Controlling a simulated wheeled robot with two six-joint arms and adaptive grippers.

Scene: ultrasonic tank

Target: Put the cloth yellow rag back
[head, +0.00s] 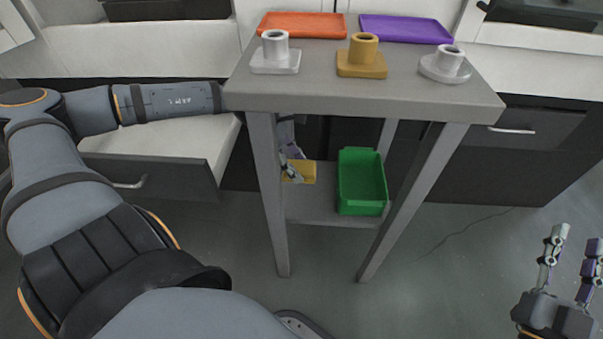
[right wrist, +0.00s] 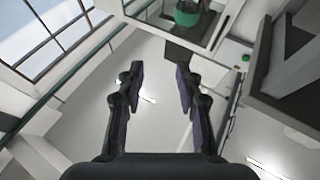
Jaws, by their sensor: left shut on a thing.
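The yellow rag (head: 303,171) lies at the left part of the lower shelf (head: 325,207) of the grey table in the head view, left of a green bin. My left gripper (head: 293,172) reaches in under the tabletop behind the front left leg and is shut on the rag. The leg and tabletop hide part of that gripper. My right gripper (head: 571,250) is open and empty above the floor at the lower right; its spread fingers also show in the right wrist view (right wrist: 158,90).
The green bin (head: 362,205) stands on the lower shelf. The tabletop (head: 330,88) bears a white, a brass-coloured and a silver flanged part. An orange tray (head: 302,24) and a purple tray (head: 405,29) lie behind them. Floor on the right is clear.

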